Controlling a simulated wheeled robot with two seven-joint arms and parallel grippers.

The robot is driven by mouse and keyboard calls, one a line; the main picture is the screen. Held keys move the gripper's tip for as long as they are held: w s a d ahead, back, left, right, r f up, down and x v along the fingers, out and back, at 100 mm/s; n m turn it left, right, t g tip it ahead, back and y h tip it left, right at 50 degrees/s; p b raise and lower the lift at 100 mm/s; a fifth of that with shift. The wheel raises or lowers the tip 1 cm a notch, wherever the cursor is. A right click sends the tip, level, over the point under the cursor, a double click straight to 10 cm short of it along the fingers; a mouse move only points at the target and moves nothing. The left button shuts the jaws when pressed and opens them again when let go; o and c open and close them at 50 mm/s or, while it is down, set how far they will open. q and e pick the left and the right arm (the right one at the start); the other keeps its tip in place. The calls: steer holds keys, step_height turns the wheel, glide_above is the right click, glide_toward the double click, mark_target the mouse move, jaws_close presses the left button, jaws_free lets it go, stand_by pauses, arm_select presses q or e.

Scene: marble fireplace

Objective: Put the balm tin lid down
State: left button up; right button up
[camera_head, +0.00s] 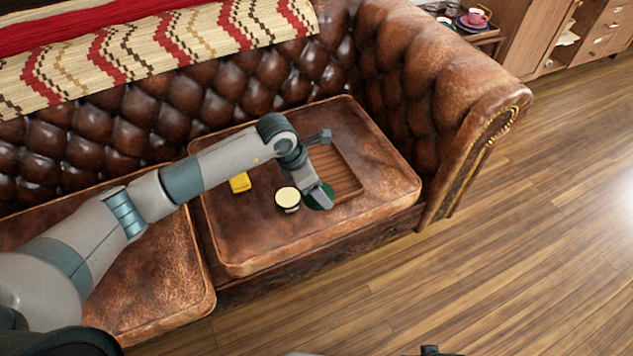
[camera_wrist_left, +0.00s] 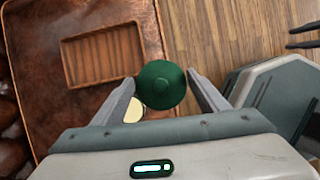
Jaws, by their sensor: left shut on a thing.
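The balm tin lid (camera_wrist_left: 161,85) is a round dark green disc with a small raised centre. My left gripper (camera_head: 318,190) is shut on it, and the lid (camera_head: 321,199) shows partly behind the fingers in the head view. The open balm tin (camera_head: 287,198), dark with a pale cream top, stands on the seat cushion just left of the lid. In the left wrist view the tin (camera_wrist_left: 134,110) is partly hidden by a finger and the lid. I cannot tell how high the lid is above the cushion.
A wooden slatted tray (camera_head: 340,173) lies on the leather cushion (camera_head: 245,245), partly behind my gripper. A small yellow object (camera_head: 240,183) lies left of the tin. The cushion's front left part is clear. The sofa's arm (camera_head: 470,110) rises at the right.

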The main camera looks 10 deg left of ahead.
arm_select(q)
steer(key=shift+a+r+m, duration=0.2)
steer(key=shift+r+m, duration=0.45)
steer(key=shift+m, duration=0.15)
steer(key=s+a+r+m+g+y, duration=0.2)
steer(key=a+r+m, duration=0.3)
steer(key=r+m, duration=0.5)
steer(key=s+a+r+m+g+y, duration=0.1)
steer(key=s+a+r+m+g, duration=0.2)
steer(key=a+r+m, duration=0.3)
step_height(320, 180, up, 5)
steer(key=m+g, duration=0.1)
steer(key=m, duration=0.5)
steer(key=shift+s+m+g+y, duration=0.25)
steer(key=shift+m+g+y, duration=0.05)
steer(key=shift+g+y, duration=0.1)
steer(key=shift+a, duration=0.1)
